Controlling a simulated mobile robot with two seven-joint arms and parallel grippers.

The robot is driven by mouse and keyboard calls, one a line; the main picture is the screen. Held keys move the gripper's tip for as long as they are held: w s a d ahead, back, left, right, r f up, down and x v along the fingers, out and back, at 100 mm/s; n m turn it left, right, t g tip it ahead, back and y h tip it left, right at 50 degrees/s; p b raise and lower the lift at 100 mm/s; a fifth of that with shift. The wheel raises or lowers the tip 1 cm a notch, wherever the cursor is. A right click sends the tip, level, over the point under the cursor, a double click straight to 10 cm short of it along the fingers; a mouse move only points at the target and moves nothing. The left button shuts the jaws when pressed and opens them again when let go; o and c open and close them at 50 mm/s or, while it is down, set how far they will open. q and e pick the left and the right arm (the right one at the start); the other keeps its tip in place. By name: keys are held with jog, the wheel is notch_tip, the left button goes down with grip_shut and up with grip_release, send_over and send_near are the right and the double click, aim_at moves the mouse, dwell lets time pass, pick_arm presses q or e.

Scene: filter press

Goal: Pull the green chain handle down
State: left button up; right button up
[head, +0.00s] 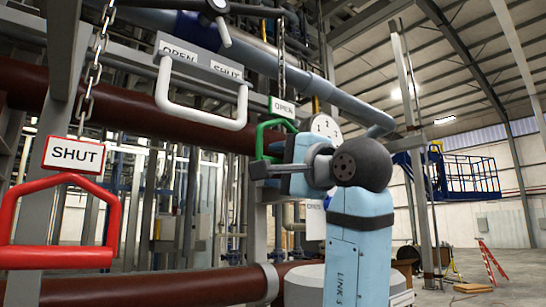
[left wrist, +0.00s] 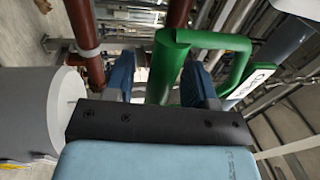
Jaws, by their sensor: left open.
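The green chain handle (head: 265,138) hangs in the middle of the head view under a chain and an OPEN sign (head: 282,107). My left gripper (head: 270,168) is at its lower part and hides some of it. In the left wrist view the green handle (left wrist: 167,62) shows large, with one bar in the space between the two blue fingers of the left gripper (left wrist: 161,80). The fingers are apart, and I cannot tell whether either touches the bar. My right gripper is not in view.
A red handle (head: 112,222) with a SHUT sign (head: 73,155) hangs at the left. A white handle (head: 200,115) with OPEN and SHUT labels hangs between. Dark red pipes (head: 150,290) cross behind. A grey cylinder (left wrist: 40,110) stands left in the wrist view.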

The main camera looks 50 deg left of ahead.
pick_arm(q)
jog(key=shift+x, duration=0.85)
jog(key=shift+c, duration=0.3)
grip_shut()
notch_tip(320, 180, down, 15)
jog(key=b, duration=0.9)
jog(key=shift+r+b, duration=0.2)
jog(key=shift+b, duration=0.2)
